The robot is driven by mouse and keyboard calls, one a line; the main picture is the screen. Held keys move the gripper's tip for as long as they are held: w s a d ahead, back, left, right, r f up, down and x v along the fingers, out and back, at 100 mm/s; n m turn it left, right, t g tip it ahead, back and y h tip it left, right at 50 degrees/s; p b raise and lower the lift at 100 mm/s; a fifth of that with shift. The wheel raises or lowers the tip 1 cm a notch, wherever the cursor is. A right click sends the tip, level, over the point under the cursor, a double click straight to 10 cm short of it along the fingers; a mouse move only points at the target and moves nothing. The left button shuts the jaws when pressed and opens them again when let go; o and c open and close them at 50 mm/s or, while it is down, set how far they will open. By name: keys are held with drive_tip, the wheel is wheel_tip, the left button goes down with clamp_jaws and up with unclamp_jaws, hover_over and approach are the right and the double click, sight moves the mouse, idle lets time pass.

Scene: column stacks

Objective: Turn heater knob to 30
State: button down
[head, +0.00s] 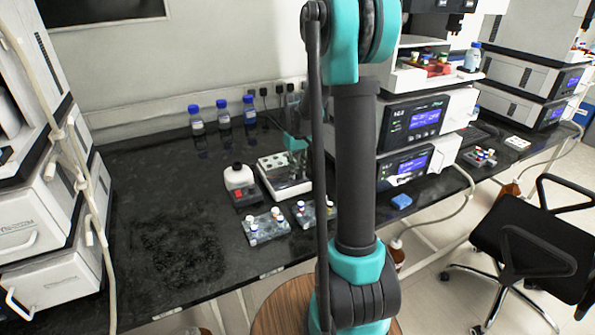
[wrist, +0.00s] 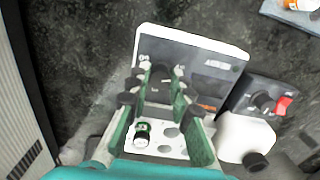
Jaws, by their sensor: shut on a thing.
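The heater (head: 287,187) is a block with a white, holed top and a dark front panel, standing on the black bench in the head view. In the wrist view, its panel (wrist: 205,62) faces up the picture, with blurred lettering and a small orange patch. My gripper (wrist: 161,70) reaches over the heater with its fingertips at the panel. It is shut on the dark heater knob (wrist: 160,74), mostly hidden between the fingers. The knob's setting cannot be read. My gripper also shows above the heater in the head view (head: 296,160), partly behind my arm.
A white device with a red switch (head: 239,184) stands close left of the heater. Vial racks (head: 266,228) stand in front, and blue-capped bottles (head: 222,115) at the back. A vial (wrist: 142,134) sits in the heater top. Stacked instruments (head: 413,120) stand right; the bench left is clear.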

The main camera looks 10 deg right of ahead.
sight(297, 172)
drive_tip(key=m, duration=0.4)
drive_tip(key=shift+m, duration=0.3)
drive_tip(key=m, duration=0.4)
drive_tip(key=shift+m, duration=0.3)
drive_tip(key=c, duration=1.3)
unclamp_jaws()
drive_tip(key=shift+c, duration=0.2)
wheel_tip(297, 172, up, 12)
